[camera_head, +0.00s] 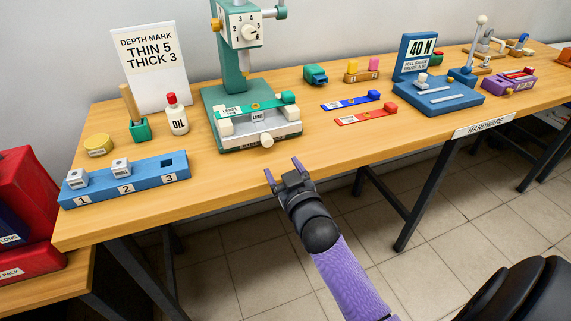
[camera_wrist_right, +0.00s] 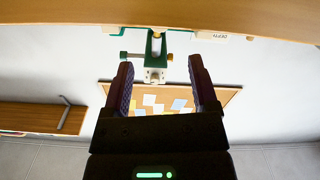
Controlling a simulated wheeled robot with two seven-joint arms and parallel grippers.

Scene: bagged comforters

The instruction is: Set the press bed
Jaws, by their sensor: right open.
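The green press (camera_head: 238,60) stands on the wooden table with a numbered dial (camera_head: 243,31) on its head. A blue rack (camera_head: 140,187) numbered 1, 2, 3 holds grey blocks at 1 (camera_head: 77,178) and 2 (camera_head: 121,167); slot 3 is empty. My right gripper (camera_head: 282,168) is open and empty at the table's front edge, apart from the press. The press shows inverted between its fingers (camera_wrist_right: 160,65). My left gripper is out of view.
A sign (camera_head: 150,65) reads DEPTH MARK, THIN 5, THICK 3. An oil bottle (camera_head: 176,115), green cup (camera_head: 139,130) and yellow tin (camera_head: 98,145) stand left of the press. Blue (camera_head: 350,101) and red (camera_head: 365,115) strips lie right, before a blue 40 N gauge (camera_head: 416,55).

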